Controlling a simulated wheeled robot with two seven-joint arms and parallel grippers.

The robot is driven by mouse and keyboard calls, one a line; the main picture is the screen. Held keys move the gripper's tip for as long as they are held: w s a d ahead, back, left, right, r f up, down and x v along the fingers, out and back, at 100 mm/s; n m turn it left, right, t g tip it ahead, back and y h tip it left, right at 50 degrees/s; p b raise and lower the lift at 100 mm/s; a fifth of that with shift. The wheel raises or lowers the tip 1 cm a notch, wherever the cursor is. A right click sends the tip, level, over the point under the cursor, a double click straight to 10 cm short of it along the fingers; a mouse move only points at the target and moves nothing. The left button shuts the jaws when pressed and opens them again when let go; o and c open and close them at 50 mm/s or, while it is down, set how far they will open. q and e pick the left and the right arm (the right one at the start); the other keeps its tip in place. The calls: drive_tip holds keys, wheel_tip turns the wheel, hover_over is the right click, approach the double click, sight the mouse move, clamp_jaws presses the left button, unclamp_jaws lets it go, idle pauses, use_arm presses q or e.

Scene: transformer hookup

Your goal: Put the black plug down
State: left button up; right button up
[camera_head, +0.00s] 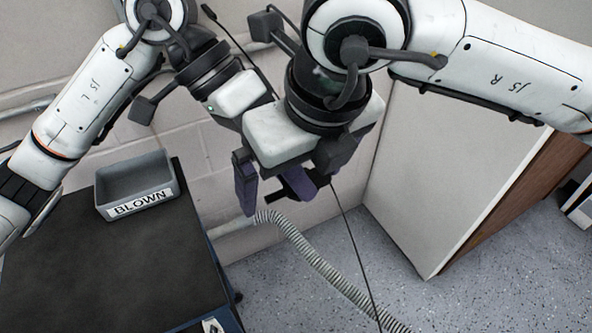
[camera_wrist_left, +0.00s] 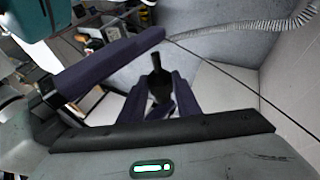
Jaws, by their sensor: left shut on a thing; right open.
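The black plug (camera_head: 297,184) is in the air near the middle of the head view, with a thin black cable hanging below it. In the left wrist view the plug (camera_wrist_left: 157,82) stands between the two dark purple fingers of my left gripper (camera_wrist_left: 159,98), which is shut on it. In the head view my left gripper's fingers are largely hidden behind my right gripper. My right gripper (camera_head: 288,192) is open, its fingers spread to either side of the plug area. I cannot tell whether it touches the plug. One right finger also shows large in the left wrist view.
A grey bin labelled BLOWN (camera_head: 137,187) stands on a dark-topped table (camera_head: 110,265) at the left. A ribbed grey hose (camera_head: 320,262) runs below the grippers. A white panel with a brown side (camera_head: 455,170) stands at the right. Much of the tabletop is bare.

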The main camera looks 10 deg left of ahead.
drive_tip(key=c, duration=1.2)
use_arm(q)
drive_tip(key=o, duration=1.3)
use_arm(e)
drive_tip(key=shift+c, duration=0.2)
